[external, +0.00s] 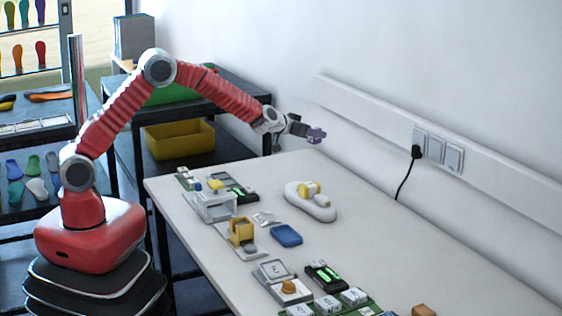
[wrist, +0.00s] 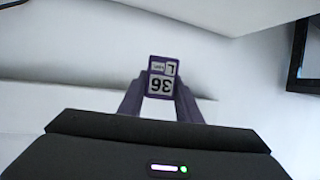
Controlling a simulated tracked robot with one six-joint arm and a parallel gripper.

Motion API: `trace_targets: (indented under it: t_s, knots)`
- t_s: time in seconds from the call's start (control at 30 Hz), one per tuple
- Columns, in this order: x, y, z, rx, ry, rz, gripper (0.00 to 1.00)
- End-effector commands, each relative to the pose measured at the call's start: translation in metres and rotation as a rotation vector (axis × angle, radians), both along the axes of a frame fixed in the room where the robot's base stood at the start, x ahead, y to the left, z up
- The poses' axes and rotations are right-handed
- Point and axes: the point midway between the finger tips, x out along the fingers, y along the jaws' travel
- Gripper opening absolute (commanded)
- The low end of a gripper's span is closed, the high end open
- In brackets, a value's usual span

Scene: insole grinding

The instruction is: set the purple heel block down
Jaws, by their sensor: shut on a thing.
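The purple heel block (external: 317,137) is at the tip of my gripper (external: 308,131) in the external view. It is held in the air near the far end of the white table (external: 375,265), close to the wall. In the wrist view the block (wrist: 161,64) shows a white label with "36" and "L", upside down. My gripper (wrist: 160,100) is shut on it, one finger on each side. The block's underside is hidden.
A white insole-shaped form with a yellow block (external: 310,190) lies on the table below my gripper. A blue pad (external: 286,235), a clear box (external: 212,206) and a yellow holder (external: 241,231) stand nearer. The table's right side is mostly clear. A cable (external: 407,175) hangs from the wall socket.

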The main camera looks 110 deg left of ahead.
Motion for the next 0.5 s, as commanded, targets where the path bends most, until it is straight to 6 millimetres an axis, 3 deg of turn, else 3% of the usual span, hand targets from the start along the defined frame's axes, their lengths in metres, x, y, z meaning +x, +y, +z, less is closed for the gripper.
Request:
trace_targets:
  t_s: [0.3, 0.5]
  knots:
    - [-0.053, 0.005, -0.047, -0.002, 0.003, 0.174, 0.08]
    - [-0.055, 0.005, -0.047, 0.002, -0.001, 0.143, 0.08]
